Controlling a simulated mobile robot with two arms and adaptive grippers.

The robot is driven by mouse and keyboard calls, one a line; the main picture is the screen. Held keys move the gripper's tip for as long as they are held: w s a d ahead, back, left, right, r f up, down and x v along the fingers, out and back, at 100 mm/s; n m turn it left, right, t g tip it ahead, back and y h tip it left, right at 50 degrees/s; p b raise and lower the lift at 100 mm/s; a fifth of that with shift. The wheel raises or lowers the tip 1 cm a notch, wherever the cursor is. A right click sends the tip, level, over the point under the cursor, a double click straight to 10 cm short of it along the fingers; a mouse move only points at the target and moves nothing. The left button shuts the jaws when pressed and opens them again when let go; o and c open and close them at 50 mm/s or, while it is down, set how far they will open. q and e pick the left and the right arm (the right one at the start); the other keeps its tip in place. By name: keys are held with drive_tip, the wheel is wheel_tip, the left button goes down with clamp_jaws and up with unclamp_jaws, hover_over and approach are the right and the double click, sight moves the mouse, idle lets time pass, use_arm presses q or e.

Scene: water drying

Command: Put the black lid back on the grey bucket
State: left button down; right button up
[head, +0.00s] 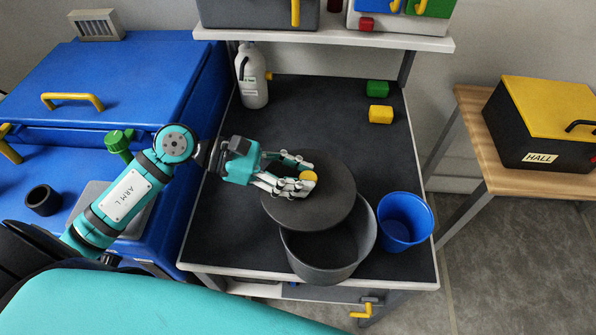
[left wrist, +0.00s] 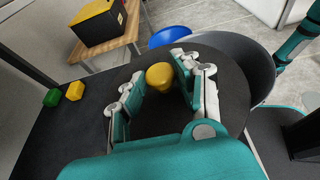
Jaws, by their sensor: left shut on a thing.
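The black lid (head: 335,195) is a round dark disc with a yellow knob (head: 309,176) on top. My left gripper (head: 300,177) is shut on the knob, coming from the left. The grey bucket (head: 325,268) stands open on the dark bench top. The lid is over the back left part of the bucket, off centre, and the front right of the opening shows. I cannot tell whether lid and rim touch. In the left wrist view, the knob (left wrist: 159,76) is between the fingers and the bucket (left wrist: 258,62) shows past the lid's edge. My right gripper is not in view.
A blue cup (head: 405,222) stands close to the bucket's right. A white bottle (head: 252,75), a green block (head: 377,88) and a yellow block (head: 380,114) are at the back. A shelf (head: 330,33) overhangs the back. The bench's back middle is clear.

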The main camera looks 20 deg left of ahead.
use_arm(q)
drive_tip(key=shift+f, duration=0.1)
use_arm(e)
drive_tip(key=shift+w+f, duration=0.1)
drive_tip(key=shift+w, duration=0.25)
use_arm(q)
drive_tip(key=shift+f+b, duration=0.15)
drive_tip(key=shift+b, duration=0.15)
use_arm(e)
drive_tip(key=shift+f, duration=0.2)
use_arm(q)
drive_tip(key=c, duration=0.9)
unclamp_jaws()
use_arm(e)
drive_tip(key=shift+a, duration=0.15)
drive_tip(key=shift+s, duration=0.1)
use_arm(q)
drive_tip(key=v, duration=1.2)
